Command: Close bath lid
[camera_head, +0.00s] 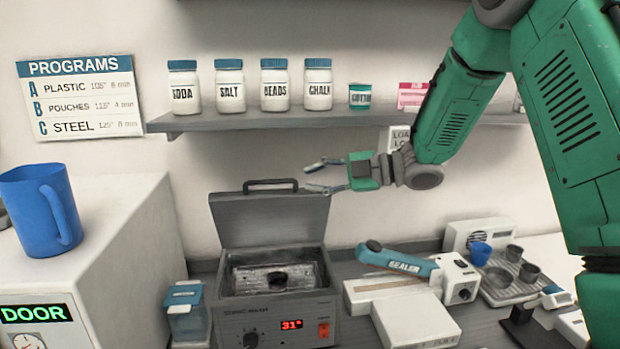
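The bath (270,318) is a grey box on the counter with a dial, a red "31°" display and an orange switch. Its grey lid (268,222) stands open and raised at the back, with a dark handle (270,185) along its top edge. A metal basket (277,277) sits inside the bath. My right gripper (318,177) is open and points left, just right of the lid's handle; its fingers appear apart and empty. From this view I cannot tell whether a fingertip touches the lid. My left gripper does not show.
A shelf (300,120) with several labelled jars runs above the bath. A blue-handled sealer (400,262) and a white box (415,322) stand to the right. A small blue-lidded container (187,315) is close on the left, beside a white cabinet (110,250) bearing a blue mug (40,210).

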